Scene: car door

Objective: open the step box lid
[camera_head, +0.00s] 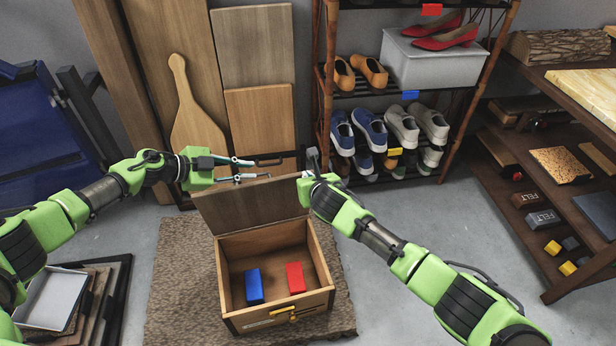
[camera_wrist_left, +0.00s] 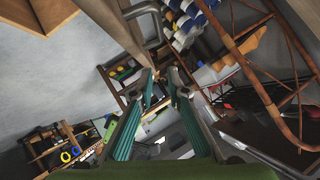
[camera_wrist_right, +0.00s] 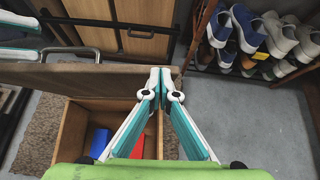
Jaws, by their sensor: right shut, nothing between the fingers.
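The wooden step box (camera_head: 275,290) stands on a brown mat, its inside open to view. Its lid (camera_head: 250,203) is raised at the back edge, standing steeply up. A blue block (camera_head: 254,286) and a red block (camera_head: 295,278) are inside; both also show in the right wrist view. My left gripper (camera_head: 262,170) is open and empty, near the top edge of the lid. My right gripper (camera_head: 312,160) is shut and empty at the lid's upper right corner; in the right wrist view its fingertips (camera_wrist_right: 160,80) overlap the lid's right end. Contact is unclear.
A shoe rack (camera_head: 400,90) stands behind on the right, close to my right gripper. Wooden boards (camera_head: 258,45) lean on the wall behind the lid. A shelf (camera_head: 540,190) stands at the right. Grey floor (camera_head: 450,230) is clear between box and shelf.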

